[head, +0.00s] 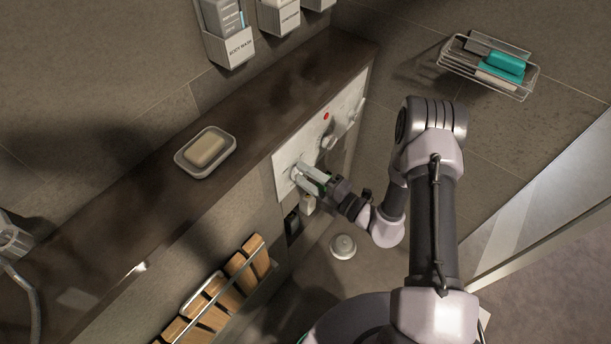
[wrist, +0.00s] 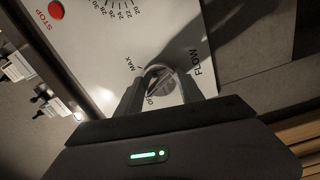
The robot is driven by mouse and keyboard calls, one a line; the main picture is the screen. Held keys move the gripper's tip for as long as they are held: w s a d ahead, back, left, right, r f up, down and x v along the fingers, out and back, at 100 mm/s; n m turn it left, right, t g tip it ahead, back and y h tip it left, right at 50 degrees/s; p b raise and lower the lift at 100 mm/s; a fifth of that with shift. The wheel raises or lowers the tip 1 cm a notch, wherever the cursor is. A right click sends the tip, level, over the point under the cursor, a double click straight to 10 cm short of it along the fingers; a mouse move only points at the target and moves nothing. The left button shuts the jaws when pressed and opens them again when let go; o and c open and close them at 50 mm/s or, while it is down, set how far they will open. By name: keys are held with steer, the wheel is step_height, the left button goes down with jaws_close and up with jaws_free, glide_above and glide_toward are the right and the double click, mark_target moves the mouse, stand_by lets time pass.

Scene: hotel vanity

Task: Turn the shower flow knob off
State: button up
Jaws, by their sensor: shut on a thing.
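The shower flow knob (wrist: 164,87) is a grey knob on a white control panel (wrist: 125,45), with the words FLOW, MAX and OFF printed around it. My gripper (wrist: 161,92) has one finger on each side of the knob and is shut on it. The knob's pointer direction is hard to read between the fingers. In the head view my gripper (head: 312,180) reaches the near left end of the white panel (head: 284,165), and the knob is mostly hidden by the fingers.
A red STOP button (wrist: 56,10) and a temperature scale are on the same panel. A dark ledge (head: 270,110) above it holds a soap dish (head: 207,170). A wire basket (head: 488,65) hangs at right, and a wooden slatted rack (head: 220,290) is below the ledge.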

steer(key=shift+n, duration=1.9)
steer(key=o, duration=1.4)
steer(key=p+v, duration=0.3)
steer(key=v, duration=1.4)
steer(key=shift+s+d, duration=0.15)
